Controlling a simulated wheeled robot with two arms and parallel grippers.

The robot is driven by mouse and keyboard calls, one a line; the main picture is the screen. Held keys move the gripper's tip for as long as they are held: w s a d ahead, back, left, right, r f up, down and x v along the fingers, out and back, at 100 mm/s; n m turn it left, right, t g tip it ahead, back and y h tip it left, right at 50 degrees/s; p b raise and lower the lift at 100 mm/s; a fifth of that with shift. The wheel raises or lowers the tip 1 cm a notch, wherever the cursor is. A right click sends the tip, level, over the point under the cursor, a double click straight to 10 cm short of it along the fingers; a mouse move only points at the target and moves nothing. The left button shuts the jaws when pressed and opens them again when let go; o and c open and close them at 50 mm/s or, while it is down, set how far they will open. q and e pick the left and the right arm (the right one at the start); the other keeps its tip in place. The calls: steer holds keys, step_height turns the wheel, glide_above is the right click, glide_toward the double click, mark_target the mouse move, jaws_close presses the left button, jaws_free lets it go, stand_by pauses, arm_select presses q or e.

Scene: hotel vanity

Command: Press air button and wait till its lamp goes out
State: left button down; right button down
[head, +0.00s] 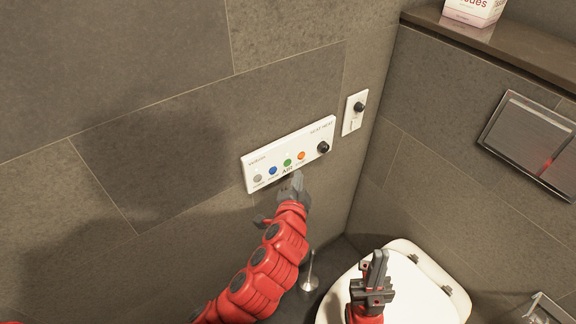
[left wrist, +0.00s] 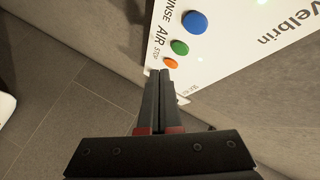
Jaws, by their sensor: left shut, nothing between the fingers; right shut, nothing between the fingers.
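A white control panel (head: 262,172) on the tiled wall carries a row of grey, blue, green and orange buttons and a black knob. The green air button (head: 287,162) has the AIR label by it; it also shows in the left wrist view (left wrist: 179,47). I cannot make out whether its lamp is lit. My left gripper (head: 297,178) is shut and empty, just below the buttons at the panel's lower edge. In the left wrist view its tips (left wrist: 160,72) are nearest the orange stop button (left wrist: 170,63); I cannot tell whether they touch the panel. My right gripper (head: 380,256) is shut, over the toilet.
A small white plate with a black knob (head: 359,107) is to the right of the panel. The white toilet (head: 425,285) stands below right, under a flush plate (head: 527,140). A tissue box (head: 473,10) stands on the ledge. The wall left of the panel is bare.

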arm_select(q)
steer(key=shift+s+d+b, duration=0.7)
steer(key=shift+s+d, duration=0.2)
steer(key=shift+s, duration=0.3)
steer(key=shift+w, duration=0.1)
